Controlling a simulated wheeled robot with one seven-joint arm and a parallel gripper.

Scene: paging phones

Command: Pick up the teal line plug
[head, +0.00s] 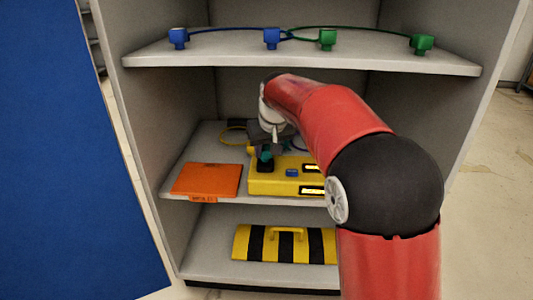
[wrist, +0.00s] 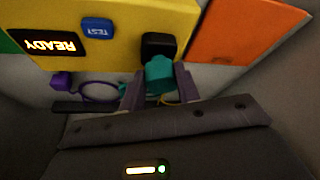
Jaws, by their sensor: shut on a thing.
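The teal line plug (wrist: 159,73) is between the fingertips of my gripper (wrist: 159,82), and the jaws are shut on it. In the wrist view its front end meets a black socket block (wrist: 158,45) on the yellow box (wrist: 125,18); I cannot tell how far it sits in the socket. In the head view the teal plug (head: 266,154) shows small beneath my gripper (head: 268,142), above the box's left end. My arm hides part of the box (head: 270,184) there.
An orange panel (head: 208,180) lies left of the box on the middle shelf. A purple plug (wrist: 60,81) with a looped cable lies near the box. Blue plugs (head: 178,39) and green plugs (head: 326,40) stand on the upper shelf. Cabinet walls enclose both sides.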

